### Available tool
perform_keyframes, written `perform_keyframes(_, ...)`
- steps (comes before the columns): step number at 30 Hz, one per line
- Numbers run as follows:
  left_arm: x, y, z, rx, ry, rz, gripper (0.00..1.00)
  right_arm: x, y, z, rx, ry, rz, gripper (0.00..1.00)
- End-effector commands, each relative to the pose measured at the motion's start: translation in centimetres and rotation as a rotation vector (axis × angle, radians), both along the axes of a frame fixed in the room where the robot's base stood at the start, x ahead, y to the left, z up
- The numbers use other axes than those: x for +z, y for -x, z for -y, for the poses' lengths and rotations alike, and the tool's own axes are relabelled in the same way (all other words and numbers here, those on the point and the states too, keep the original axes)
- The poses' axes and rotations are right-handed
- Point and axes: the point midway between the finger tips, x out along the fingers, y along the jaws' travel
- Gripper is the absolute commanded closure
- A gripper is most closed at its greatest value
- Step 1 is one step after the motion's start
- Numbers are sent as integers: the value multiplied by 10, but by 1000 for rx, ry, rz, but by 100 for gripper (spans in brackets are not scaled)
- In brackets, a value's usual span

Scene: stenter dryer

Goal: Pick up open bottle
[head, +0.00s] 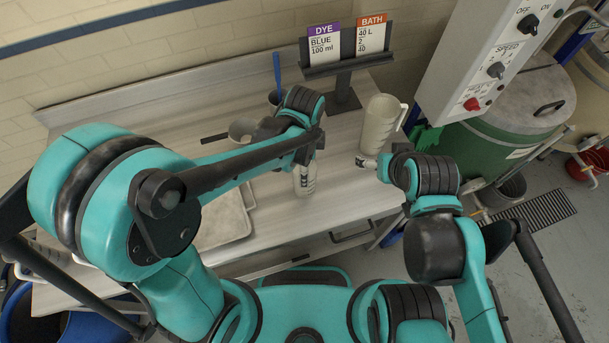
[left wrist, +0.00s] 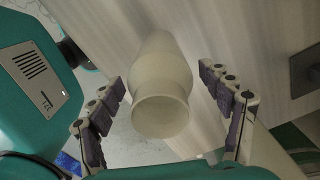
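A pale bottle (head: 304,180) with a dark-marked label stands on the worktop, partly hidden by my left arm. In the left wrist view the bottle (left wrist: 158,85) shows its wide, uncapped round mouth towards the camera. My left gripper (left wrist: 162,78) is open, with one purple-padded finger on each side of the bottle and a visible gap on both sides. In the head view my left gripper is mostly hidden behind its arm, just above the bottle. My right gripper (head: 368,163) is by the worktop's right edge, too small to judge its fingers.
A white measuring jug (head: 378,125) stands right of the bottle, near the right gripper. A sign stand (head: 345,95) with DYE and BATH cards stands behind. A control panel (head: 490,60) overhangs on the right.

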Motion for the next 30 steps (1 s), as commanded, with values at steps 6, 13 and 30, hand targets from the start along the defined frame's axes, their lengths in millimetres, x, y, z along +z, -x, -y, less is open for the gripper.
perform_keyframes(6,0,0,0,0,0,0,84,0,0,0,0,0,0,21)
perform_keyframes(13,0,0,0,0,0,0,100,0,0,0,0,0,0,21)
perform_keyframes(30,57,21,14,-7,0,0,100,14,0,0,0,0,0,21)
